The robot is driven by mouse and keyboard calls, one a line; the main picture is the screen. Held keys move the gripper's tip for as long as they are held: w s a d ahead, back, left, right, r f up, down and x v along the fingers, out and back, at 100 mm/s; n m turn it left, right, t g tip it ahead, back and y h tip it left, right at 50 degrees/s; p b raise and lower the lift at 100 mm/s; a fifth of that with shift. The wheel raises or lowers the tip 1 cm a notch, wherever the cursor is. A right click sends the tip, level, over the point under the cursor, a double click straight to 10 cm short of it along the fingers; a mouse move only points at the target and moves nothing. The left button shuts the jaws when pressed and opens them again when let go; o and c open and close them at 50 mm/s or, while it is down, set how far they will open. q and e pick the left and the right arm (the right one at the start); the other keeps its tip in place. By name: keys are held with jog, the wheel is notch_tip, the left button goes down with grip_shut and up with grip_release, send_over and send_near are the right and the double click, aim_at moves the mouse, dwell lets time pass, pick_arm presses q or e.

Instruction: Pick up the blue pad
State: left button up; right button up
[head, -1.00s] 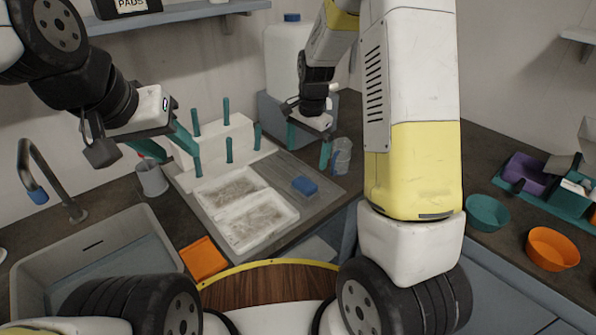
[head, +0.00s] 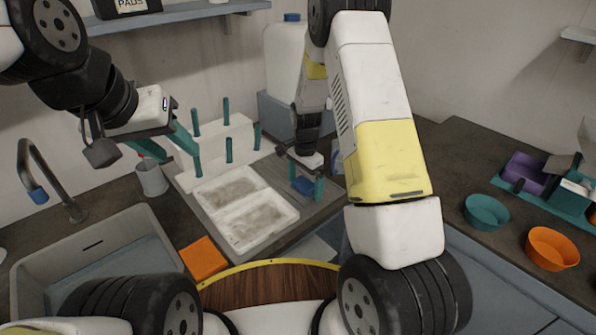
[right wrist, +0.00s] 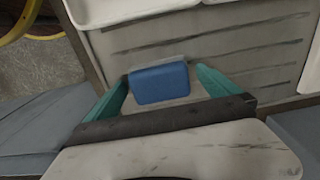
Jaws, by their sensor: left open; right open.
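The blue pad (head: 302,186) lies on the grey ridged drainboard (head: 325,205), to the right of the white trays. In the right wrist view the blue pad (right wrist: 159,83) sits between the two teal fingers of my right gripper (right wrist: 160,88). The fingers are open, one on each side of the pad, with a gap on the left and right. In the head view my right gripper (head: 305,184) is low over the pad and partly hides it. My left gripper (head: 170,148) is open and empty, up at the left near the white rack.
Two white trays (head: 262,222) lie left of the pad. A white rack with teal pegs (head: 215,145) stands behind them. An orange pad (head: 203,259) lies in front, and a sink (head: 95,265) is at left. Teal (head: 487,212) and orange (head: 552,249) bowls stand at right.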

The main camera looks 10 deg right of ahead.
aim_at(305, 182)
jog(key=c, duration=1.4)
jog(key=shift+r, duration=0.1)
jog(key=shift+r, duration=0.2)
notch_tip(305, 182, up, 3)
jog(key=shift+r, duration=0.1)
jog(key=s+a, duration=0.2)
jog(key=s, duration=0.2)
jog(key=s+a, duration=0.2)
jog(key=s, duration=0.3)
jog(key=s+a+r, duration=0.1)
jog(key=s+a, duration=0.2)
jog(key=s, duration=0.2)
jog(key=shift+s+r, duration=0.1)
jog(key=shift+s, duration=0.1)
